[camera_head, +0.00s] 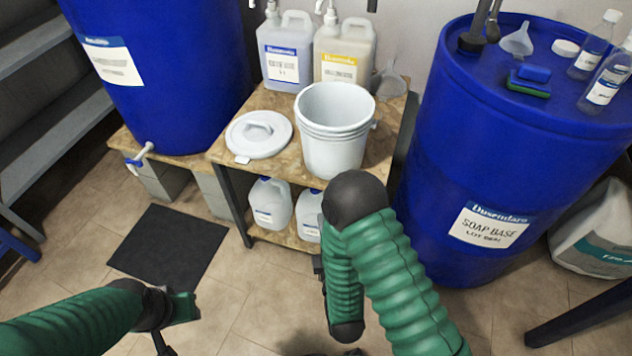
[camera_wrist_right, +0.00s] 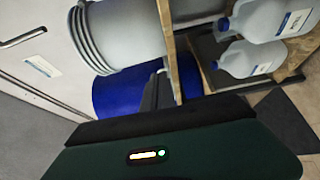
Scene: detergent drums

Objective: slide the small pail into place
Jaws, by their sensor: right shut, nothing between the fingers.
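The small white pail (camera_head: 337,130) stands upright and open-topped on a wooden stand (camera_head: 230,155), near its front right part. Its ribbed side also shows in the right wrist view (camera_wrist_right: 125,35), where the picture is turned sideways. My right gripper shows in the right wrist view (camera_wrist_right: 152,92) as dark fingers, shut and apart from the pail, near the stand's edge. In the head view my right forearm mostly hides it, below the pail. My left gripper (camera_head: 162,338) is low at the left, cut by the bottom edge, away from the pail; its jaws are unclear.
A white lid (camera_head: 259,134) lies left of the pail. Two pump jugs (camera_head: 285,52) and a clear funnel (camera_head: 389,82) stand behind. Blue drums stand left (camera_head: 165,60) and right (camera_head: 480,160). Jugs (camera_head: 270,203) sit on the lower shelf. A dark mat (camera_head: 168,246) lies on the floor.

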